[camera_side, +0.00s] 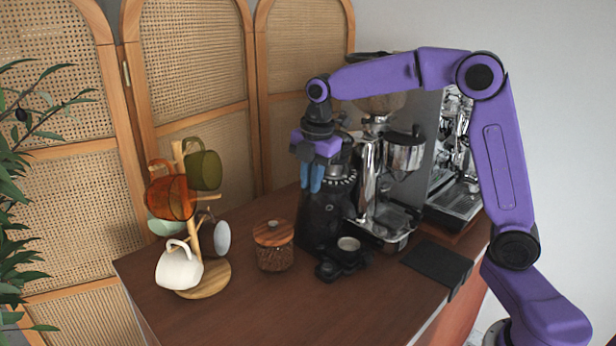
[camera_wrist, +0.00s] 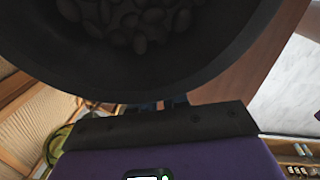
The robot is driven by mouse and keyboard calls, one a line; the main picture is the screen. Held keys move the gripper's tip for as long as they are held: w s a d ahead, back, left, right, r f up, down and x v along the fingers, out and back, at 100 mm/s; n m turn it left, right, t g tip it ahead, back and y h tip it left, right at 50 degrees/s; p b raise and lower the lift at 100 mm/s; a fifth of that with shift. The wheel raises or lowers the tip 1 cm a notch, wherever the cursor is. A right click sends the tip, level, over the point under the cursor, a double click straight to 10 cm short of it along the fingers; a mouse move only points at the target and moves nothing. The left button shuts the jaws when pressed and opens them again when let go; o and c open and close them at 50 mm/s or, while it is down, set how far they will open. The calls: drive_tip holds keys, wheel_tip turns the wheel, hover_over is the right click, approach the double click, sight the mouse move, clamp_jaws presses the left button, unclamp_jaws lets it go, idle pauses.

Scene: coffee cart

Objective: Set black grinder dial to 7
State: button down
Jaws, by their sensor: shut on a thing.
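The black grinder (camera_side: 320,222) stands on the brown counter, in front of the chrome grinder. Its dial (camera_side: 342,182) is a dark ring with pale marks below the hopper; the numbers are too small to read. My gripper (camera_side: 310,184) is at the grinder's upper left side, blue fingers pointing down at dial height. It is shut, apparently on the dial; the contact is hidden. In the wrist view, the grinder's dark round hopper (camera_wrist: 140,75) with coffee beans (camera_wrist: 135,18) fills the top. My blue fingertips (camera_wrist: 160,105) show only partly beneath its rim, and the dial is hidden.
A wooden mug tree (camera_side: 206,278) with several mugs and a wooden-lidded jar (camera_side: 273,248) stand to the left. A chrome grinder (camera_side: 370,185) and an espresso machine (camera_side: 455,190) stand close to the right. A small cup (camera_side: 348,244) sits at the black grinder's front. A black mat (camera_side: 437,262) lies at front right.

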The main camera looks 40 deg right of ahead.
drive_tip(key=shift+s+d+f+n, duration=0.1)
drive_tip(key=shift+s+d+n, duration=0.25)
drive_tip(key=shift+s+n, duration=0.55)
drive_tip(key=shift+s+d+f+n, duration=0.15)
drive_tip(key=shift+s+d+n, duration=0.3)
drive_tip(key=shift+n, duration=0.85)
drive_tip(key=shift+s+d+f+n, duration=0.1)
drive_tip(key=shift+s+d+n, duration=0.2)
drive_tip(key=shift+s+n, duration=0.6)
drive_tip(key=shift+w+n, duration=0.2)
drive_tip(key=shift+n, duration=0.1)
drive_tip(key=c, duration=1.1)
unclamp_jaws()
drive_tip(key=s+r, duration=0.1)
drive_tip(key=r, duration=1)
drive_tip(key=s+r, duration=0.1)
drive_tip(key=r, duration=0.5)
drive_tip(key=shift+s+a+r, duration=0.1)
drive_tip(key=shift+s+a, duration=0.2)
drive_tip(key=shift+a, duration=0.05)
